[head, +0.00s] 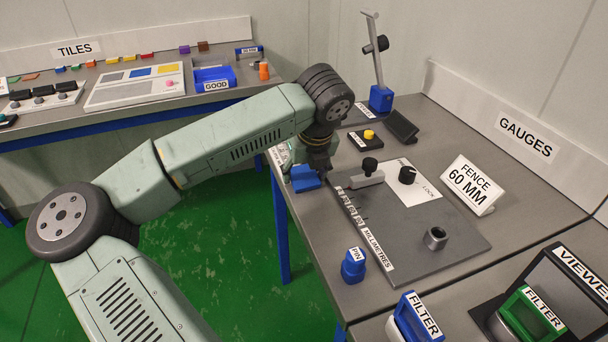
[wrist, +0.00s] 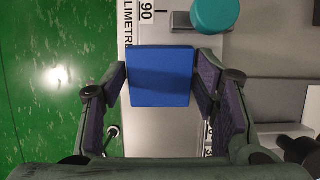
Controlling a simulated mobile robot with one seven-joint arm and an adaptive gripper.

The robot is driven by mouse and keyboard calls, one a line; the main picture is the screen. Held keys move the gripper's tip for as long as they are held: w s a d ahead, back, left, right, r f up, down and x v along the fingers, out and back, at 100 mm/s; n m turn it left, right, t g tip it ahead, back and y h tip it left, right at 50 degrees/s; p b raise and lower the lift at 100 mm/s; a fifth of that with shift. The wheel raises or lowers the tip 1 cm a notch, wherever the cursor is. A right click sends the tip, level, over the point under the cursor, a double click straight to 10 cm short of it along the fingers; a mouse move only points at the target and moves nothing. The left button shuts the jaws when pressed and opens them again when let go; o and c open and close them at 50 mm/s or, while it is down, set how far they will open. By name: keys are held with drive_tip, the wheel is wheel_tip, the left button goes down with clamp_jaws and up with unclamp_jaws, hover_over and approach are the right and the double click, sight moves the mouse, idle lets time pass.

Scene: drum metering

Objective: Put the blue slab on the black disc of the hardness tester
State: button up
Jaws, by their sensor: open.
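The blue slab (head: 305,178) is at the left edge of the gauge bench, under my gripper (head: 318,170). In the wrist view the slab (wrist: 160,77) is square and plain blue, in front of a pale strip with millimetre marks. My gripper (wrist: 160,88) is open, with one finger on each side of the slab. The fingers look very close to its sides; I cannot tell whether they touch. A stand with a blue base (head: 381,98) and a tilted post is at the back of the bench; I cannot tell whether it is the hardness tester. I cannot make out its black disc.
A grey plate (head: 440,240) with a millimetre scale, black knobs and a ring lies on the bench. A blue pin holder (head: 353,266), a fence sign (head: 468,184) and filters (head: 418,318) stand around it. A teal round thing (wrist: 214,14) is near the slab in the wrist view.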

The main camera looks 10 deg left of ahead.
drive_tip(key=shift+c, duration=0.2)
drive_tip(key=c, duration=0.9)
drive_tip(key=shift+r, duration=0.1)
